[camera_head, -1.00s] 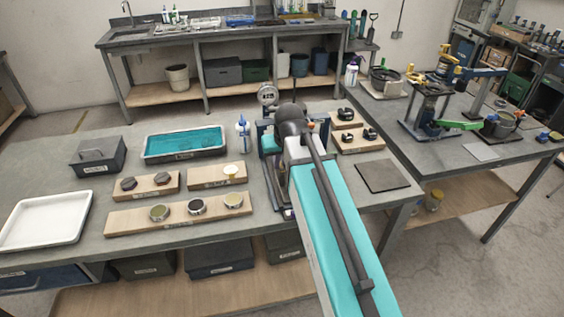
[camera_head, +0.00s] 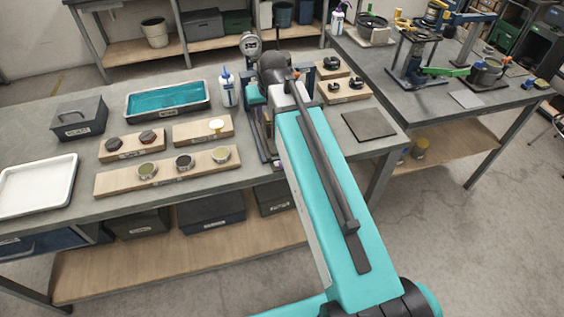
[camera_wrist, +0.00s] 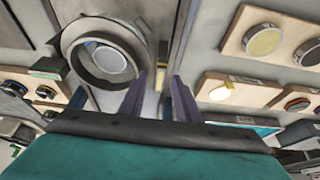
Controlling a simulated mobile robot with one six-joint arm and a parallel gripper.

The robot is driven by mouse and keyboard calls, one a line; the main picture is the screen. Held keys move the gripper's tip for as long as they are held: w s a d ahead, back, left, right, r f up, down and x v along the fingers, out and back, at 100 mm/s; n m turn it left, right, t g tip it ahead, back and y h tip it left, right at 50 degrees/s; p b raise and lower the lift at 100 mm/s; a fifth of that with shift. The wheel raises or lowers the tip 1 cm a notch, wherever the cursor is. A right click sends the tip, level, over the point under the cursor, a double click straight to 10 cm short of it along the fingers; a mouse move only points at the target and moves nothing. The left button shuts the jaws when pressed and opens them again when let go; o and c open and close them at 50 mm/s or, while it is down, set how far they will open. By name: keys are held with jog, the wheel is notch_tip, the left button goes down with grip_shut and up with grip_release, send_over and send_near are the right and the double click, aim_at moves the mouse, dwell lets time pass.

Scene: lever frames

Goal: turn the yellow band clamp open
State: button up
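I cannot make out for certain which thing is the yellow band clamp. Yellow parts show on a blue-and-yellow fixture (camera_head: 437,14) on the right bench, too small to read. My gripper is mostly hidden behind my teal arm in the head view, at a fixture with a round gauge (camera_head: 249,44) on the near bench. A large grey ring (camera_wrist: 78,56) with a pale round face lies just left of the fingertips.
Wooden boards (camera_head: 118,186) with round caps, a teal-lined tray (camera_head: 127,110), a white tray (camera_head: 60,165) and a bottle (camera_head: 227,88) are left of my arm. A dark mat (camera_head: 368,124) lies right. The green-levered stand (camera_head: 410,72) is on the right bench (camera_head: 430,100).

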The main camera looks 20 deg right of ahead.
jog(key=shift+d+n, duration=0.1)
jog(key=shift+n, duration=0.5)
